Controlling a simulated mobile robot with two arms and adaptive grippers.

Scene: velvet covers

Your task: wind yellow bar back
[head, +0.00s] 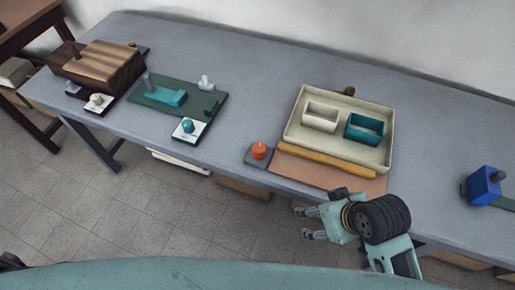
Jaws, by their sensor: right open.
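A yellow bar (326,159) lies along the front of a cream tray (292,122), slanting down to the right. A flat salmon-coloured panel (320,175) lies in front of the bar. An orange knob (259,150) sits on a small grey base (257,162) just left of the bar's left end. My right gripper (301,223) is open and empty, its two fingers pointing left. It is beyond the table's front edge in the picture, below the panel and apart from the bar and knob. My left gripper is not in view.
The tray holds a white box (321,117) and a teal box (364,130). A green board (205,102) with a teal block and a teal knob (187,126) stand left. A wooden box (100,66) is far left, a blue block (484,186) far right. Grey table (245,75) is clear between.

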